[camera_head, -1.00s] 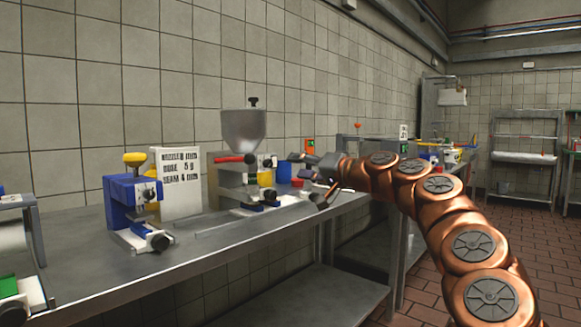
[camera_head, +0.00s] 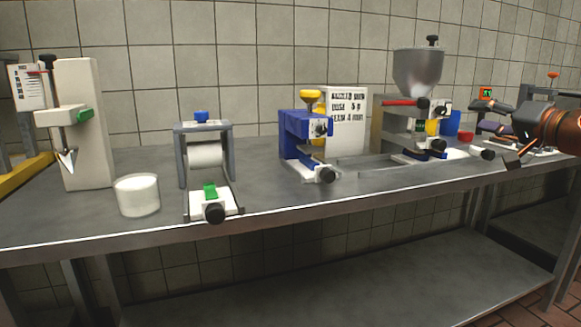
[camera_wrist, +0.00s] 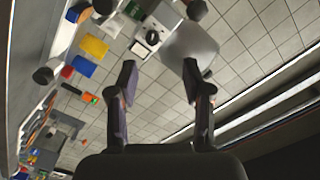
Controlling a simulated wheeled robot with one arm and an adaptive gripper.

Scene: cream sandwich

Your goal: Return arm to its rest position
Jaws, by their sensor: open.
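My gripper (camera_head: 497,130) is at the right side of the head view, in front of the tiled wall and over the right part of the steel bench. My copper arm runs off the right edge of the picture. In the wrist view my gripper (camera_wrist: 160,85) has its two dark fingers spread apart with nothing between them. The hopper machine (camera_head: 418,75) with its steel funnel stands left of my gripper. In the wrist view the funnel (camera_wrist: 190,45) shows beyond the fingertips.
The steel bench (camera_head: 260,222) carries a blue press (camera_head: 305,135), a roller stand (camera_head: 206,155), a white cup (camera_head: 137,194), a tall dispenser (camera_head: 85,125) and a sign board (camera_head: 347,118). Blue and red cups (camera_head: 465,136) stand near my gripper. A lower shelf (camera_head: 330,290) is empty.

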